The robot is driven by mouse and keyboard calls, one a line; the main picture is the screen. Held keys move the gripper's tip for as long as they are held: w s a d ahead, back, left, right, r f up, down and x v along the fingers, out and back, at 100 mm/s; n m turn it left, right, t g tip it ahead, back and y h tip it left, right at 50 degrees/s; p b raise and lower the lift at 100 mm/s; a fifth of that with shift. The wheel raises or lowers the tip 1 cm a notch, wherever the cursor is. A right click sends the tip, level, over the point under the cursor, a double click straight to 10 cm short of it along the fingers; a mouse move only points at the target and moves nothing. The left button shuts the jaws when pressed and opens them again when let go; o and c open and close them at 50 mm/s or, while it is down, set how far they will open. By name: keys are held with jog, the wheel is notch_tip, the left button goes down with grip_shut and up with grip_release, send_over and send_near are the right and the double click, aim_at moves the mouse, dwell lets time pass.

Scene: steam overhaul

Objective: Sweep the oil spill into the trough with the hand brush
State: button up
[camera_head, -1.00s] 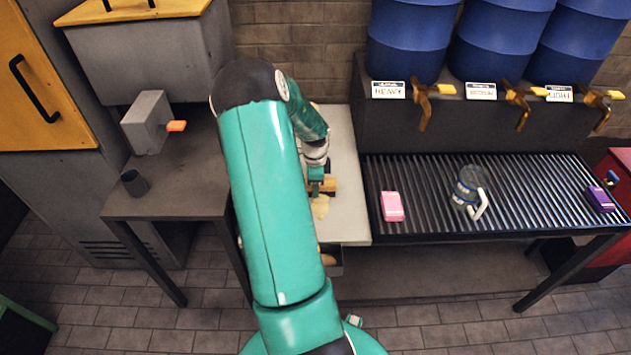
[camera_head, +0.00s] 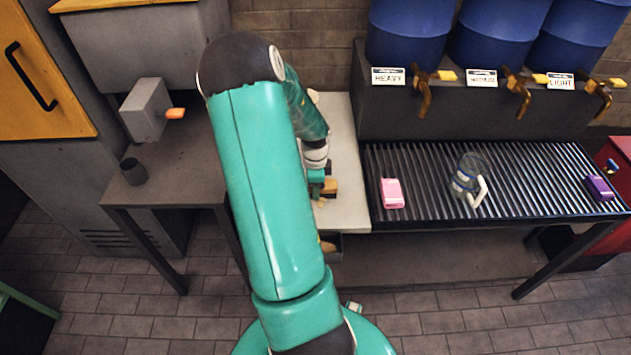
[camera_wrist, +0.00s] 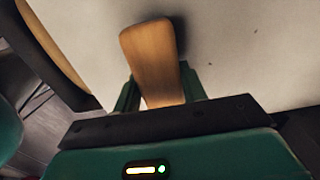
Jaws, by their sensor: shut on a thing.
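My gripper (camera_head: 316,190) is shut on the hand brush, low over the pale worktop (camera_head: 347,160). The brush's wooden handle (camera_wrist: 150,60) stands between the two fingers in the wrist view, and part of the brush (camera_head: 331,187) shows beside the gripper in the head view. The bristles are hidden. A small tan trace of the oil spill (camera_head: 321,203) shows just in front of the brush, near the worktop's front edge. The trough (camera_head: 335,241) hangs below that edge, partly hidden by my arm, with something brown in it.
A pink block (camera_head: 391,193) and a glass jug (camera_head: 470,180) stand on the slatted rack (camera_head: 430,170) to the right, with a purple block (camera_head: 599,188) at its far end. A dark cup (camera_head: 134,172) stands on the left table. Blue barrels with taps are behind.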

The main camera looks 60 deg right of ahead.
aim_at(316, 212)
jog(key=shift+s+a+f, duration=0.1)
jog(key=shift+s+a, duration=0.4)
jog(key=shift+a, duration=0.45)
jog(key=shift+s+a+f, duration=0.1)
jog(key=shift+s+a, duration=0.35)
jog(key=shift+a, duration=0.55)
jog(key=shift+s+a+f, duration=0.1)
jog(key=shift+s+a, duration=0.4)
jog(key=shift+a, duration=0.45)
jog(key=shift+s+a+r, duration=0.15)
jog(key=shift+s+a, duration=0.3)
jog(key=shift+a, duration=0.4)
jog(key=shift+s+a+r, duration=0.1)
jog(key=shift+s+a, duration=0.35)
jog(key=shift+a, duration=0.4)
jog(key=shift+d, duration=0.1)
jog(key=shift+w+r, duration=0.1)
jog(key=shift+r, duration=3.45)
